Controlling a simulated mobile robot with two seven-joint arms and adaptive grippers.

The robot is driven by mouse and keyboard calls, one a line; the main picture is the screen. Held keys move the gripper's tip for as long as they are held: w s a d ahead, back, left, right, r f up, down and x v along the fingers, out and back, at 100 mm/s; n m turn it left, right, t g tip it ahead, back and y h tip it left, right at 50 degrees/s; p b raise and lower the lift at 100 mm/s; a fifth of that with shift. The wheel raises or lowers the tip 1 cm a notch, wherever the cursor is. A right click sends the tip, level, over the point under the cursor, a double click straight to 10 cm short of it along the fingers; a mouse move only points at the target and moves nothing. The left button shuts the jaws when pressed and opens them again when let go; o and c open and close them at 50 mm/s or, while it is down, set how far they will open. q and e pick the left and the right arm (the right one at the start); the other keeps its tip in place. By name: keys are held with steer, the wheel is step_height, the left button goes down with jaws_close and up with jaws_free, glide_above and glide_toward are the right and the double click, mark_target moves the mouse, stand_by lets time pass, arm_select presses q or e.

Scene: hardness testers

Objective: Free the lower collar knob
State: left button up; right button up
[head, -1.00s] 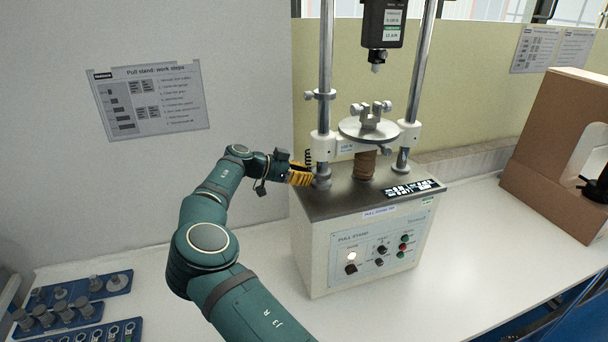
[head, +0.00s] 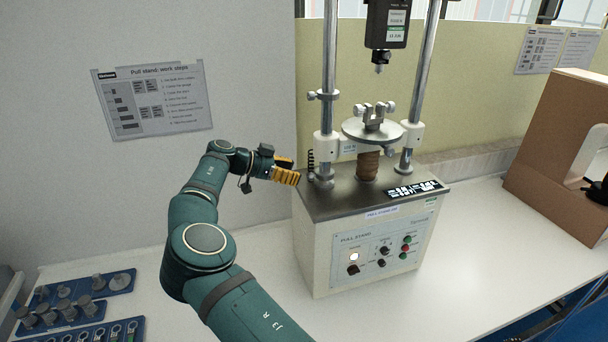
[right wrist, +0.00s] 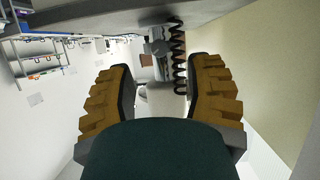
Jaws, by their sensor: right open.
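The pull stand (head: 365,250) stands on the bench. On its left column a lower collar (head: 324,179) sits near the base plate, with a small knob on its left side; the knob's detail is too small to read. An upper collar (head: 324,96) with a side knob sits higher on the same column. My right gripper (head: 288,170), with yellow finger pads, is open and empty, left of the lower collar and apart from it. In the right wrist view, grey collar parts (right wrist: 157,46) show beyond the open fingers (right wrist: 158,85). My left gripper is not in view.
A black coiled cord (head: 311,163) hangs beside the left column, close to my right gripper. A round table (head: 372,131) with a clamp is between the columns, under the force gauge (head: 388,25). Blue trays (head: 90,285) lie at lower left. A brown housing (head: 550,150) stands right.

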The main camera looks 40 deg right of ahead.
mark_target(305, 188)
steer(key=v, duration=0.6)
steer(key=shift+a+r, duration=0.2)
steer(key=shift+a, duration=0.1)
steer(key=shift+w, duration=0.1)
steer(key=shift+a+f+g+h+b, duration=0.7)
steer(key=shift+a+f+h+b, duration=0.65)
steer(key=shift+f+h, duration=0.95)
steer(key=x, duration=0.4)
steer(key=p+x, duration=0.1)
steer(key=x, duration=0.3)
steer(key=f+x, duration=0.1)
steer(key=x, duration=0.3)
steer(key=shift+w+d+p, duration=0.15)
steer(key=shift+d+p, duration=0.25)
steer(key=shift+d, duration=0.1)
steer(key=shift+o, duration=0.2)
jaws_close()
